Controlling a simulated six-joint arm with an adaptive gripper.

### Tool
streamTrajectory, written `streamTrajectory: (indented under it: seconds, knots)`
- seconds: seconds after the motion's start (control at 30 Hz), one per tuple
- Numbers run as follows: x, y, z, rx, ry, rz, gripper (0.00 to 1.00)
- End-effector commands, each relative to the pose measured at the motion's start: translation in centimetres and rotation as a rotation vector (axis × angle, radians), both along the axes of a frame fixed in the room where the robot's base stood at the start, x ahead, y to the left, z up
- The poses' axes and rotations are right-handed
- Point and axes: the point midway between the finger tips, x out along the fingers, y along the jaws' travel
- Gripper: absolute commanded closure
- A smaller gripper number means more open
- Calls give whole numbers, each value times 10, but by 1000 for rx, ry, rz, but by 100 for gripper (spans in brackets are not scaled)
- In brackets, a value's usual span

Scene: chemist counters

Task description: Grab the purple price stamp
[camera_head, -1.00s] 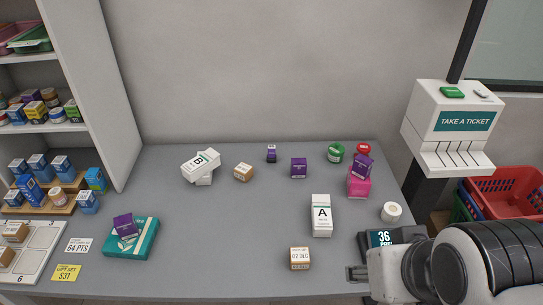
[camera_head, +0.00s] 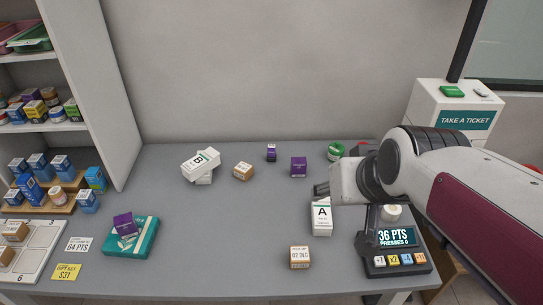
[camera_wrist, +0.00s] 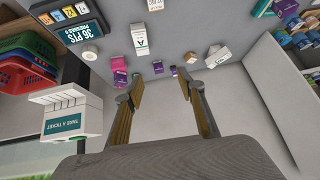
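A small dark purple item with a pale front (camera_head: 271,153) stands at the back middle of the counter. It is the likeliest price stamp, but it is too small to be sure. It also shows in the wrist view (camera_wrist: 173,71). A larger purple box (camera_head: 299,167) stands right of it, also in the wrist view (camera_wrist: 158,67). My gripper (camera_head: 320,190) is above the right part of the counter, right of and nearer than both. In the wrist view its two fingers (camera_wrist: 163,88) are spread wide with nothing between them.
White box A (camera_head: 321,217) is beneath my gripper, and a tan box (camera_head: 300,257) is nearer the front. White boxes marked B (camera_head: 202,164) lie at back left. A teal box (camera_head: 131,238) carries a purple box. A pink box (camera_wrist: 119,62) stands right of the purple items. The counter's middle is clear.

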Motion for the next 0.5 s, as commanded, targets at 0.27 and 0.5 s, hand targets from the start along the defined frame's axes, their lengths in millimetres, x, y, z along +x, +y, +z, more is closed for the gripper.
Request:
streamTrajectory:
  seconds: [0.27,0.5]
  knots:
    - [64,18,-1,26,-59,12,61]
    - [117,33,-8,45,-113,13,61]
